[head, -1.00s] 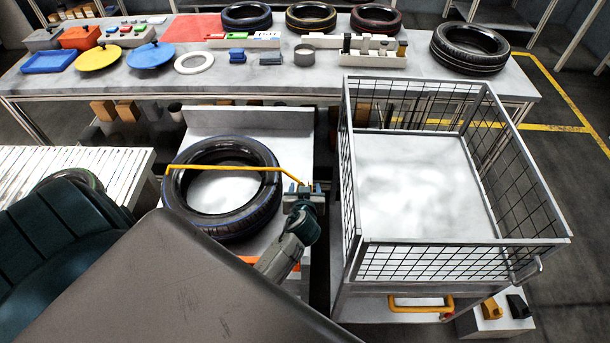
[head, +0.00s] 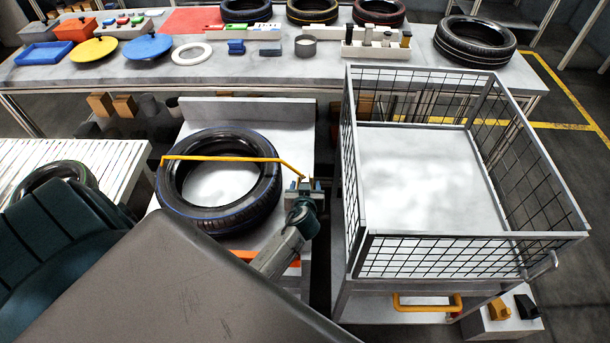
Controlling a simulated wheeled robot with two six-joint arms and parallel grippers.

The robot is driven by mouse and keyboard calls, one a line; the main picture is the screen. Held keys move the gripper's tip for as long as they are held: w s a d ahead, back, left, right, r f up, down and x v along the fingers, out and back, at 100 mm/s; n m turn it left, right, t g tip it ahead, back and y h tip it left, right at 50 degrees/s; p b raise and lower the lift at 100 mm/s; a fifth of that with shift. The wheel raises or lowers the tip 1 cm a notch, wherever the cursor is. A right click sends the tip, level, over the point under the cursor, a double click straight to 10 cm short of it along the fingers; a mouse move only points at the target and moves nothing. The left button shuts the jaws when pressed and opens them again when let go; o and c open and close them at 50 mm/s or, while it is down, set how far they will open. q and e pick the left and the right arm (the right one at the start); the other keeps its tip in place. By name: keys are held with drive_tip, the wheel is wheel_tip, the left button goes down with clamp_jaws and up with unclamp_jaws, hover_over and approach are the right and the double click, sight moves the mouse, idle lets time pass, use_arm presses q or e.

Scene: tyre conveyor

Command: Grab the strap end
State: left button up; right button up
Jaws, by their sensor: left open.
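A black tyre (head: 259,197) with a thin blue line lies flat on a light plate in front of a low upright panel. A yellow strap (head: 222,159) runs across the top of the tyre from left to right, and its right end bends down past the tyre's right edge. My left gripper (head: 304,184) is open at this right strap end, which appears to lie at or between its fingertips. The exact contact is too small to tell. My right gripper is not in view.
A wire-mesh cart (head: 420,190) with an empty floor stands close to the right of my left gripper. A roller conveyor (head: 105,165) with another tyre (head: 60,175) is at the left. A long table (head: 350,77) with tyres, trays and small parts spans the back.

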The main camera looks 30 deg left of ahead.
sight(305, 179)
use_arm(q)
drive_tip(key=shift+p+x, duration=0.7)
drive_tip(key=shift+x, duration=1.45)
drive_tip(key=shift+a+r, duration=0.15)
drive_tip(key=c, duration=1.2)
